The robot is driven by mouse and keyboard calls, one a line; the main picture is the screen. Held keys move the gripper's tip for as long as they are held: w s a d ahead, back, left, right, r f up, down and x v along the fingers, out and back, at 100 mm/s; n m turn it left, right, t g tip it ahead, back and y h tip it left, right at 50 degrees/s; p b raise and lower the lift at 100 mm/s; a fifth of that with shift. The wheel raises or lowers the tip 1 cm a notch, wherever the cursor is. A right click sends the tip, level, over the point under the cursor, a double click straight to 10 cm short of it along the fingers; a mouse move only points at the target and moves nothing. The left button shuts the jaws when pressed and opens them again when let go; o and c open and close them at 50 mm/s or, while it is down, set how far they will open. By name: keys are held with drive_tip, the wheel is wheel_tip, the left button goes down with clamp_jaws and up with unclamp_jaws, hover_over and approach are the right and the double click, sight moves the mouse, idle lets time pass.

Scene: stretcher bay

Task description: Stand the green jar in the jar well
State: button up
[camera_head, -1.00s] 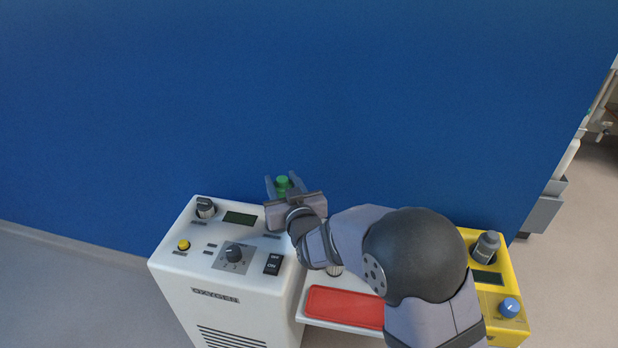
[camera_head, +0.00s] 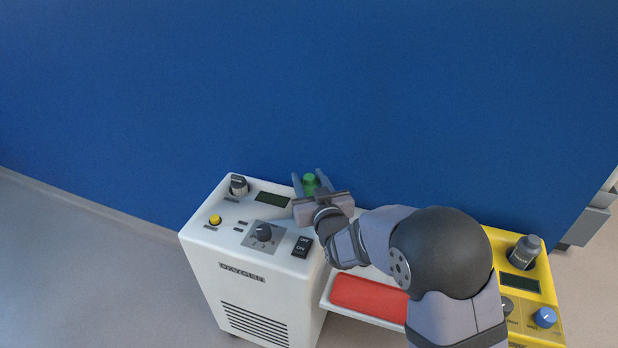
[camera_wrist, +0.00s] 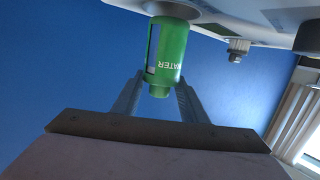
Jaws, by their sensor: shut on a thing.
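The green jar (camera_head: 310,184) is between the two fingers of my gripper (camera_head: 310,182), at the back right of the white oxygen unit. In the wrist view the jar (camera_wrist: 170,55) shows upside down in the picture, with white lettering on its side and its narrower cap end toward my palm. My gripper (camera_wrist: 163,98) is shut on it. The jar's other end overlaps a round grey ring (camera_wrist: 190,9) on the white surface, which looks like the jar well. I cannot tell whether the jar is inside it or just above it. My arm hides this area in the head view.
The oxygen unit (camera_head: 245,268) has knobs, a yellow button (camera_head: 215,220) and a switch (camera_head: 302,246) on top. A red tray (camera_head: 368,296) lies to its right, then a yellow unit (camera_head: 545,295) with knobs. A blue wall (camera_head: 300,90) stands close behind.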

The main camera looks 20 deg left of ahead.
sight(309, 192)
drive_tip(key=shift+f+b, duration=0.75)
drive_tip(key=shift+f, duration=0.6)
drive_tip(key=shift+f+b, duration=0.7)
drive_tip(key=shift+b, duration=0.1)
idle(0.9)
drive_tip(key=o, duration=0.9)
drive_tip(key=shift+c, duration=0.2)
drive_tip(key=shift+s, duration=0.1)
drive_tip(key=shift+p+v, duration=0.55)
drive_tip(key=shift+v, duration=4.9)
drive_tip(key=shift+d, duration=0.15)
